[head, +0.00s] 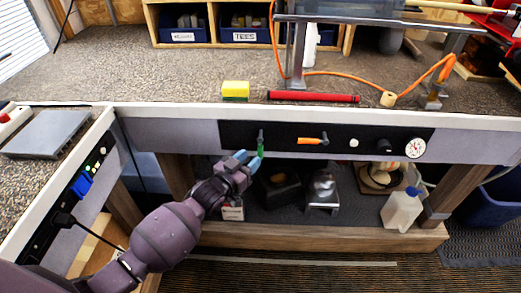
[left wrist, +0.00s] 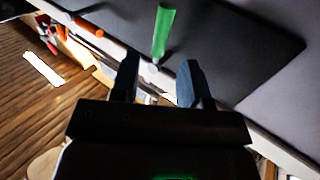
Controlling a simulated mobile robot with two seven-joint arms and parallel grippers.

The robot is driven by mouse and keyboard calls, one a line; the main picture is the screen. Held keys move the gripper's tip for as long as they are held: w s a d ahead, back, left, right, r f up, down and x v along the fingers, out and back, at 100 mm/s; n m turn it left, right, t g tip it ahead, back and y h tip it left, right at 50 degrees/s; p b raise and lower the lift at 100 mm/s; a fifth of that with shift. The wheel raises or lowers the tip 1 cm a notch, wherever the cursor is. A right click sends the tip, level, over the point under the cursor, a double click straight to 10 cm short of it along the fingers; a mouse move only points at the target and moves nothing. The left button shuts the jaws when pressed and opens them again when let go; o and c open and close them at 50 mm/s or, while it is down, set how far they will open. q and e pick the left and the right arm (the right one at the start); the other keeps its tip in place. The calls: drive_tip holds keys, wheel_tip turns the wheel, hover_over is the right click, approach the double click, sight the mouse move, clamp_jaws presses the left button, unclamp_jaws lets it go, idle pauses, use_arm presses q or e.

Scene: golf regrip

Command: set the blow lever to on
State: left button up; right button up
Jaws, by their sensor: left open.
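A green-handled lever (head: 261,149) hangs straight down from the black panel (head: 232,134) on the bench front. To its right, an orange-handled lever (head: 311,141) lies level. I cannot read which of them is the blow lever. My left gripper (head: 247,160) is open and empty, with its blue fingertips just left of and below the green handle. In the left wrist view, the green handle (left wrist: 163,32) stands ahead of the gap between the dark fingers, and the orange handle (left wrist: 88,27) is farther off to the left. My right gripper is not in view.
The panel also carries a white button (head: 354,143), a dark knob (head: 383,146) and a round gauge (head: 416,147). A yellow sponge (head: 235,90) and red tube (head: 313,97) lie on the benchtop.

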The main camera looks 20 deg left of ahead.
sight(259, 151)
use_arm(q)
drive_tip(key=shift+b+x, duration=0.4)
drive_tip(key=shift+x, duration=2.5)
clamp_jaws()
